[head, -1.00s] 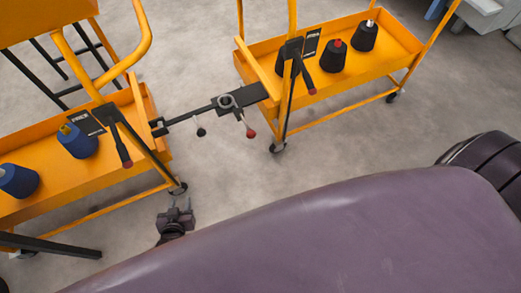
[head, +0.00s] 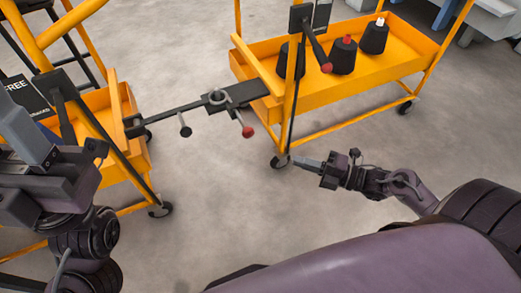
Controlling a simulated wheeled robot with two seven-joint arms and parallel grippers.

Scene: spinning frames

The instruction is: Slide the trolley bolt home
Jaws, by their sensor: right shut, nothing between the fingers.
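A dark coupling bar (head: 175,113) runs between two yellow trolleys, the left trolley (head: 118,108) and the right trolley (head: 300,97). On the bar are a grey ring fitting (head: 217,97), a short stem with a black knob (head: 185,131) and a lever with a red knob (head: 247,131). Which part is the bolt I cannot tell for sure.
Black cones of thread (head: 342,57) stand in the right trolley's tray. A caster (head: 160,209) stands under the left trolley. The grey floor between the trolleys is open.

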